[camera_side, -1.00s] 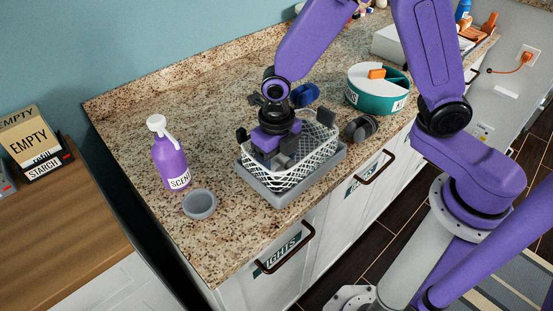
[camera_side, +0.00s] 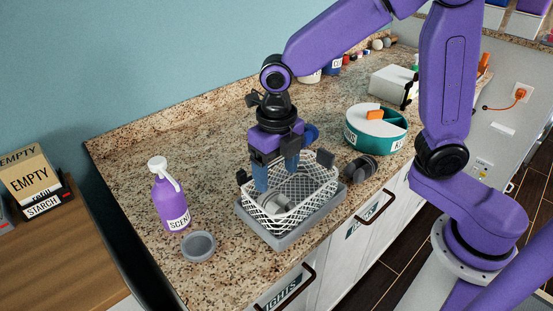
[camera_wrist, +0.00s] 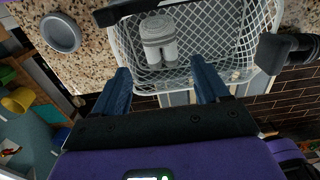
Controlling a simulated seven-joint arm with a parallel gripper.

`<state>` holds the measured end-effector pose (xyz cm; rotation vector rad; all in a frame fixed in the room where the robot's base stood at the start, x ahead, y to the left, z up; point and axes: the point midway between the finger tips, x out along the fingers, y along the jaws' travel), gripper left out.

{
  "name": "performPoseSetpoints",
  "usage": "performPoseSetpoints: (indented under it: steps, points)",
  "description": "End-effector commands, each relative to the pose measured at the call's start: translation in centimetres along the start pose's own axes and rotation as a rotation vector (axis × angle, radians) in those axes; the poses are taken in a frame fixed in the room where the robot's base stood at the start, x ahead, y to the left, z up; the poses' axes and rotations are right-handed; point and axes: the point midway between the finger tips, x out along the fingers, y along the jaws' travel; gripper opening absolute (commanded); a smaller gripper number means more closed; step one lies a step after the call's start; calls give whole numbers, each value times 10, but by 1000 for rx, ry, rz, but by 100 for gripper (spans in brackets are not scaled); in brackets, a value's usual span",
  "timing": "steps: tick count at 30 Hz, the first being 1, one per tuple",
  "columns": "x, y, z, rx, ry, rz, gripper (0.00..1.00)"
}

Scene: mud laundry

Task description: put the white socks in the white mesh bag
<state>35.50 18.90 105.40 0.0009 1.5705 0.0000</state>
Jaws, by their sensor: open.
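The white mesh bag (camera_side: 306,211), shaped like an open basket, stands upright in a grey tray (camera_side: 285,240) on the counter. A pair of pale grey-white socks (camera_side: 273,203) lies inside it; they also show within the mesh in the wrist view (camera_wrist: 158,38). My gripper (camera_side: 276,175) is over the bag, pointing down, with its two blue fingers apart and nothing between them. In the wrist view the open fingers (camera_wrist: 163,80) are clear of the socks. The far inside of the bag is partly hidden by my gripper.
A rolled dark grey pair (camera_side: 361,168) lies right of the bag, and a blue pair (camera_side: 311,133) lies behind my gripper. A purple scent bottle (camera_side: 169,197) and a grey cup (camera_side: 198,246) stand left. A teal divided tub (camera_side: 375,132) stands behind right. The back-left counter is clear.

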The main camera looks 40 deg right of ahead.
Motion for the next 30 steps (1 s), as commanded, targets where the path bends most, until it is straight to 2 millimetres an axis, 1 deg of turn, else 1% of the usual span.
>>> performPoseSetpoints:
  steps: [1,6,13,17,20,30]
  points:
    - [-8,1,1,0,-4,3,74]
    - [-22,0,0,0,-1,1,74]
    - [-26,0,-1,5,1,-1,74]
    - [-26,-5,-8,84,-1,1,74]
    - [-28,-14,-21,226,-3,3,74]
    - [-29,-56,-82,885,-3,15,74]
